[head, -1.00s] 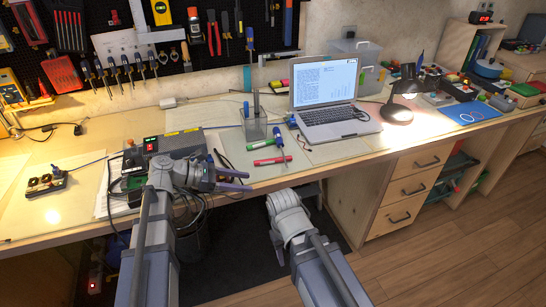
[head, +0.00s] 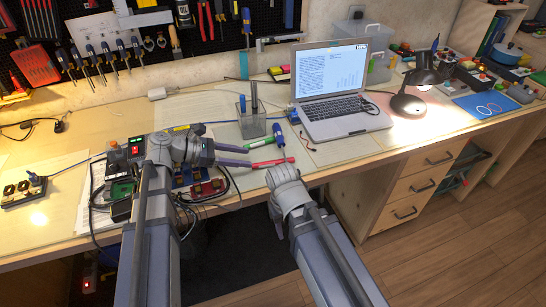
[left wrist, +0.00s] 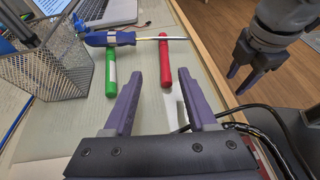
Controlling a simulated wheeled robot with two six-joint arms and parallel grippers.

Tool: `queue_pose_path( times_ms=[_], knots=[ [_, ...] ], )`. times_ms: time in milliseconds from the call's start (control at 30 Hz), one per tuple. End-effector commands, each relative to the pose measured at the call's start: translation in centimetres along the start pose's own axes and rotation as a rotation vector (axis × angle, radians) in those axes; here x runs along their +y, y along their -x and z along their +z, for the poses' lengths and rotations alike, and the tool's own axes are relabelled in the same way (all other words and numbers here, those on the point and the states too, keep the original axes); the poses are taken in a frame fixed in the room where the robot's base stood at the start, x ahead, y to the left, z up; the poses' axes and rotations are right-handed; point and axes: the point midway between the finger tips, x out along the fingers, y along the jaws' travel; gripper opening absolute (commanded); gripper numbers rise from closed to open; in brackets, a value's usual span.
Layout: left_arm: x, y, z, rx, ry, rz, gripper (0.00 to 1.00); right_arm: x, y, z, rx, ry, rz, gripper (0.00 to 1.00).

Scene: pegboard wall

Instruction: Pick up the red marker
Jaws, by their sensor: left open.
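The red marker (head: 274,163) lies on the worktop at its front edge side, just right of my left gripper's tips. In the left wrist view the red marker (left wrist: 165,60) appears straight ahead, lined up with the gap between the fingers. My left gripper (head: 249,157) is open and empty, its purple fingers (left wrist: 160,76) pointing at the markers. A green marker (head: 259,143) lies beside the red one. A blue-handled screwdriver (left wrist: 110,39) lies with its shaft across the red marker's far part. My right gripper (left wrist: 240,82) hangs off to the right, fingers apart and empty.
A wire mesh pen cup (head: 252,125) stands behind the green marker. A laptop (head: 330,95) and a lit lamp (head: 410,103) stand to the right. Circuit boards (head: 205,188) and cables lie under and left of my left gripper.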

Motion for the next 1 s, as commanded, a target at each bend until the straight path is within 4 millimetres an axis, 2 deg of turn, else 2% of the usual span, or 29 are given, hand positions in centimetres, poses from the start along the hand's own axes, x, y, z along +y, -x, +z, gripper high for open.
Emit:
queue_pose_path(
  times_ms=[167, 433, 667, 1000],
  knots=[
    [0.0, -0.1, 0.0, 0.000, 0.000, 0.000, 0.57, 0.0, -0.1, 0.0, 0.000, 0.000, 0.000, 0.50],
    [-0.1, -2.5, -0.1, 0.000, 0.000, -0.002, 0.57, -0.1, -1.1, -0.1, 0.000, 0.000, 0.000, 0.50],
    [-0.2, -3.1, 0.0, 0.000, 0.000, -0.001, 0.57, -0.1, -1.2, -0.1, 0.000, 0.000, 0.000, 0.50],
    [-0.8, -7.4, 0.0, 0.000, -0.001, -0.001, 0.57, -0.3, -2.8, -0.2, 0.000, 0.000, 0.000, 0.50]
  ],
)
